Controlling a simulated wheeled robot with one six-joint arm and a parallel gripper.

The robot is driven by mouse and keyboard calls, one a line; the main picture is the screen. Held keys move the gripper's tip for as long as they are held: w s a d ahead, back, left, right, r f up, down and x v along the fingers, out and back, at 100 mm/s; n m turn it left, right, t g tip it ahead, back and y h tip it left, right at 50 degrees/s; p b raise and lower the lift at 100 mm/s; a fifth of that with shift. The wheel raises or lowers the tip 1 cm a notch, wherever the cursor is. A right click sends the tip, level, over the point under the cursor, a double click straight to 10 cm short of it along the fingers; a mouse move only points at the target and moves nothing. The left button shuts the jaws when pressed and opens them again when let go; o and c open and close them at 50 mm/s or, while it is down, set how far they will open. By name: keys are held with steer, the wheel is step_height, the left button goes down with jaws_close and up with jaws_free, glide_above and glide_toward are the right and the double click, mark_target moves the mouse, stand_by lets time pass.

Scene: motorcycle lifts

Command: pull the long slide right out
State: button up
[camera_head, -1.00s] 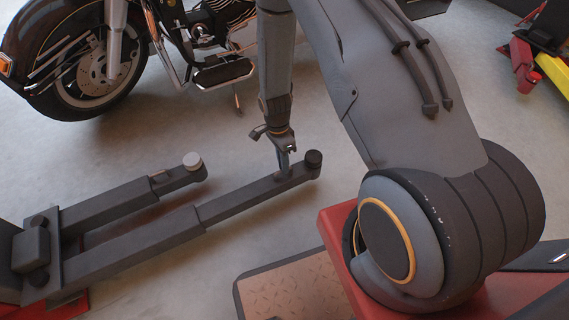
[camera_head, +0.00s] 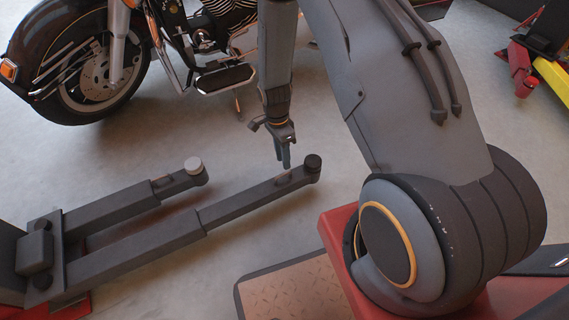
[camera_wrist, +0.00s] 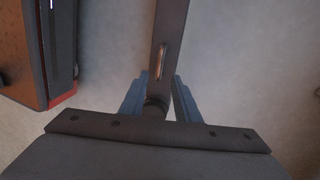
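The long slide (camera_head: 250,196) is a dark square bar reaching right out of its thicker sleeve (camera_head: 135,246), with a round black pad (camera_head: 312,162) at its end. A small upright handle (camera_head: 283,180) stands on it near the pad. In the wrist view the slide (camera_wrist: 168,25) runs upward, with the handle (camera_wrist: 162,62) near the middle. My gripper (camera_head: 285,164) hangs just above the slide, close to the handle.
A shorter parallel arm (camera_head: 110,208) with a grey pad (camera_head: 194,165) lies behind. A motorcycle (camera_head: 110,75) stands at the back left. A tan ramp plate (camera_head: 295,290) lies in front, and red and yellow lift parts (camera_head: 545,75) are at the upper right.

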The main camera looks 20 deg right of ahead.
steer(key=r, duration=0.2)
steer(key=shift+w+r, duration=0.3)
steer(key=shift+r, duration=0.05)
